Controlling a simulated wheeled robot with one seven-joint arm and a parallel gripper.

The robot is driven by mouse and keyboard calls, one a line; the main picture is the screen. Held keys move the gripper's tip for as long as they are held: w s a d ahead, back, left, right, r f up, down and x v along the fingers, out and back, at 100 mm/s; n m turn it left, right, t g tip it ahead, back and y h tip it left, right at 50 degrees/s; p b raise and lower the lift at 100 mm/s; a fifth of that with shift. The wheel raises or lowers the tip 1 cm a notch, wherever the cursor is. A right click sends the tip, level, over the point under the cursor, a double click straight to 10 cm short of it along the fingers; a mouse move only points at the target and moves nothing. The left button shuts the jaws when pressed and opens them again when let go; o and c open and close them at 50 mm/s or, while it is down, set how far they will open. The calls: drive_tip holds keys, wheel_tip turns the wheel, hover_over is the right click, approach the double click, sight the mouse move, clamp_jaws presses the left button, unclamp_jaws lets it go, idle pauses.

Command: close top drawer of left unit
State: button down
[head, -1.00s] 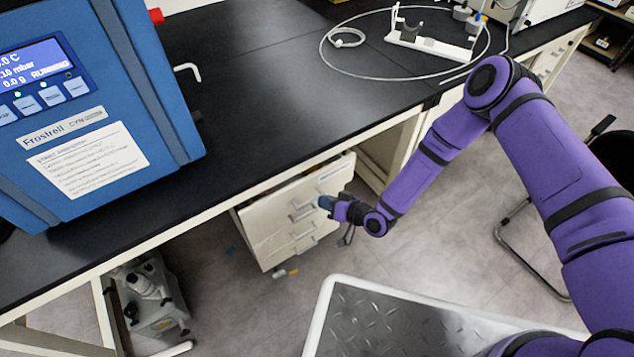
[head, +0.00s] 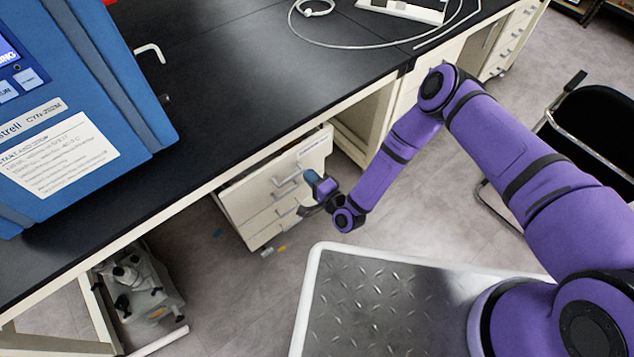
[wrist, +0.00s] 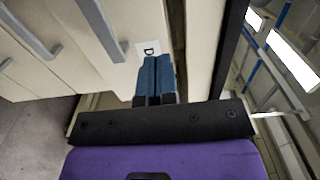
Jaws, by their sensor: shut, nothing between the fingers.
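The left drawer unit (head: 256,240) is a pale cabinet under the black bench, with several stacked drawers and grey bar handles. Its top drawer (head: 316,150) carries a small white label; how far it stands out is hard to tell from here. My gripper (head: 312,177) is in front of the unit, near the top drawer's handle. In the wrist view the top drawer front (wrist: 122,68) shows a label with a letter on it. The blue fingers of my gripper (wrist: 156,65) are together and empty, close beside that label; contact cannot be told.
The black bench top (head: 260,90) overhangs the unit, with a pale front rail below its edge. A blue freeze dryer (head: 100,110) stands on it. Below at left is a pump-like machine (head: 140,285). A black chair (head: 595,140) stands right. Small scraps lie on the floor.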

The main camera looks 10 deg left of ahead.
sight(290, 154)
drive_tip(key=x, duration=0.8)
drive_tip(key=shift+a, duration=0.1)
drive_tip(key=shift+w+a, duration=0.1)
drive_tip(key=x, duration=0.3)
drive_tip(key=shift+w+a, duration=0.5)
drive_tip(key=shift+a, duration=0.05)
drive_tip(key=shift+r, duration=0.15)
drive_tip(key=shift+w+a, duration=0.1)
